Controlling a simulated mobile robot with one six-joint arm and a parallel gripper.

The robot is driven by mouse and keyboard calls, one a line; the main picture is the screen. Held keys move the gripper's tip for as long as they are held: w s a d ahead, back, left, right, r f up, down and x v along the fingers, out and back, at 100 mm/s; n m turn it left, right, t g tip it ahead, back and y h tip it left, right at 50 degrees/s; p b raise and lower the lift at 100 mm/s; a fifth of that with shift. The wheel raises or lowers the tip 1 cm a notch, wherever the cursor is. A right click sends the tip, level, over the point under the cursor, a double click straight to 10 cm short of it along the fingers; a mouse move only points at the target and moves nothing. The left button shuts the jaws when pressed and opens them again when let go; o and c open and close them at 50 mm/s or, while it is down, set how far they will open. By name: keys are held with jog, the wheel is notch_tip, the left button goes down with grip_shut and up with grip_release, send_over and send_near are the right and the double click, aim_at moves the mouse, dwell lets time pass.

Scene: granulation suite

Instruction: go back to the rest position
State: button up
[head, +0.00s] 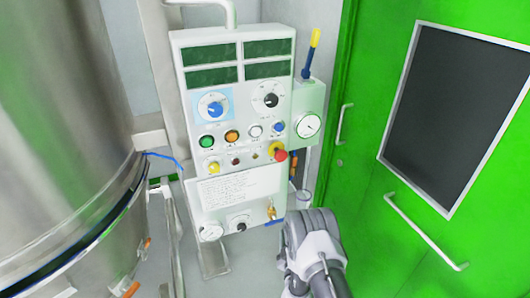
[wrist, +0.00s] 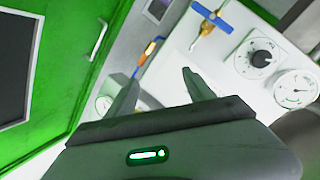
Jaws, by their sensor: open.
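My gripper (wrist: 158,84) is open in the wrist view, with its two fingers apart and nothing between them. Behind the fingers are the lower part of a white control panel (wrist: 190,62) and a blue-and-orange pipe piece (wrist: 147,52). In the head view my arm stands at the bottom, right of centre, in front of the panel's lower right side. The fingertips cannot be made out there. The same control panel (head: 245,185) stands upright in the middle, with displays, knobs and buttons.
A large steel vessel (head: 60,130) fills the left. A green door (head: 375,185) with a handle (head: 425,232) and dark window stands at right. A brass valve (wrist: 205,28), black knob (wrist: 261,59) and gauge (wrist: 295,89) lie beyond my fingers. Grey floor (head: 250,260) shows below the panel.

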jog(key=w+d+r+m+g+h+b, duration=0.25)
jog(key=w+r+m, duration=0.35)
jog(key=r, duration=0.6)
jog(key=s+d+r+m+g+y+b, duration=0.1)
jog(key=s+r+m+g, duration=0.1)
jog(key=s+r, duration=0.35)
jog(key=s+r+m+g+y+b, duration=0.1)
jog(key=s+r+m, duration=0.15)
jog(key=r, duration=0.65)
jog(key=s+a+r+m+g+y+b, duration=0.1)
jog(key=s+g, duration=0.2)
jog(key=s, duration=1.3)
jog(key=s+a+m+g+y+b, duration=0.1)
jog(key=s+m+g, duration=0.1)
jog(key=s, duration=1.5)
jog(key=shift+s+a+r+g, duration=0.3)
jog(key=shift+r+g, duration=0.1)
jog(key=shift+g, duration=0.35)
jog(key=shift+y, duration=0.25)
